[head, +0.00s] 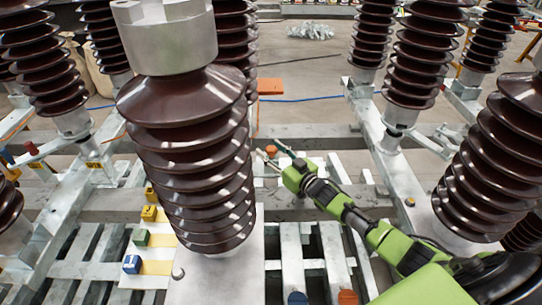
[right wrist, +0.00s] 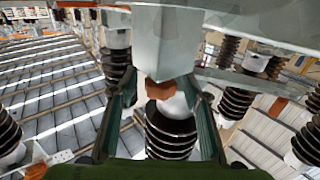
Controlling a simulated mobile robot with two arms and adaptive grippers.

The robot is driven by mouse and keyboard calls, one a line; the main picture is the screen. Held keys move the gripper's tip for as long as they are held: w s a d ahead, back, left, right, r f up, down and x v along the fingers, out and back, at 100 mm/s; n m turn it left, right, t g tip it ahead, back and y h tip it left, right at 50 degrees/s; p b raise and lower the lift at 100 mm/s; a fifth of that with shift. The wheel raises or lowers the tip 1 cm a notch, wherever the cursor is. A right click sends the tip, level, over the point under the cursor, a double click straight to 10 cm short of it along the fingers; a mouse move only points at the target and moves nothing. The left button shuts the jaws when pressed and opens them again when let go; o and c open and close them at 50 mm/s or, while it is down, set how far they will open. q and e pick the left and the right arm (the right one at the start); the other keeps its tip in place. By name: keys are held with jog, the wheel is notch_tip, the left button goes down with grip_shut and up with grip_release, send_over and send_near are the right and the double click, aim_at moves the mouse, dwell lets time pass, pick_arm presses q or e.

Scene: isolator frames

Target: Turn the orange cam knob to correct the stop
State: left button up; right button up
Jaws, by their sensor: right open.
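My right gripper (head: 268,151) reaches in from the right in the head view, low between the brown insulator columns. Its fingers are apart. In the right wrist view the two green-edged fingers of the right gripper (right wrist: 162,92) stand either side of a small orange-brown block (right wrist: 157,91), which appears to be the cam knob. The block sits at the end of a grey metal part (right wrist: 172,40). I cannot tell whether either finger touches it. In the head view a small orange spot shows by the fingertips, mostly hidden. My left gripper is not in view.
A large brown insulator (head: 190,150) stands close in front, left of my arm. Another insulator (head: 500,150) stands at the right. An orange box (head: 270,86) lies farther back.

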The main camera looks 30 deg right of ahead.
jog(key=shift+w, duration=0.15)
jog(key=c, duration=1.1)
jog(key=shift+a, duration=0.1)
jog(key=shift+r+m+h+p, duration=0.1)
jog(key=shift+m+h+p, duration=0.65)
jog(key=shift+h, duration=0.15)
jog(key=m+h+p, duration=0.1)
jog(key=h, duration=0.1)
jog(key=shift+a+m+h, duration=0.1)
jog(key=shift+m+h, duration=0.25)
jog(key=shift+h, duration=0.05)
jog(key=m+h, duration=0.1)
jog(key=h, duration=0.1)
jog(key=shift+m+h, duration=0.8)
jog(key=shift+h, duration=0.4)
jog(key=shift+d+g+h, duration=0.2)
jog(key=shift+g+h, duration=0.1)
